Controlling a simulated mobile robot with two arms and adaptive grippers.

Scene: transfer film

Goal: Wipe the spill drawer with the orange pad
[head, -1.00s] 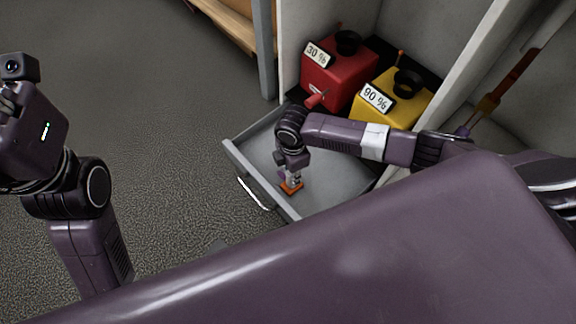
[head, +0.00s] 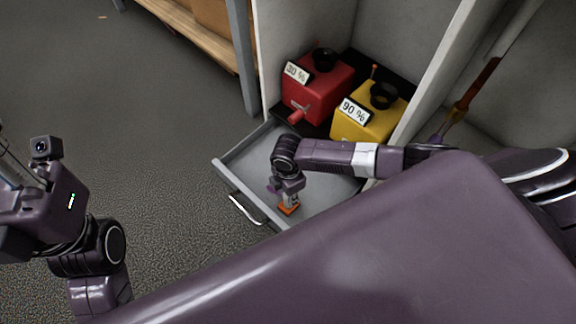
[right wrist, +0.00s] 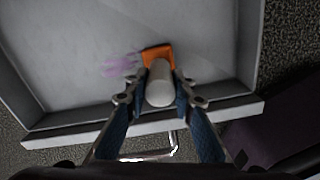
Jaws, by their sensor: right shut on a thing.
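The orange pad (head: 289,209) lies low in the pulled-out grey drawer (head: 330,192), near its front wall. It also shows in the right wrist view (right wrist: 155,53), with a white cylindrical handle (right wrist: 159,86) on it. My right gripper (right wrist: 160,92) is shut on this handle. A faint pink-purple spill (right wrist: 122,65) is on the drawer floor, just left of the pad in the right wrist view. My left gripper (head: 14,172) is at the left edge, away from the drawer; its fingers are too unclear to read.
A red container (head: 318,88) marked 30 % and a yellow one (head: 367,115) marked 90 % stand behind the drawer in the cabinet. The drawer has a metal handle (head: 247,209) in front. A wooden shelf (head: 190,32) stands at the back; open floor lies left.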

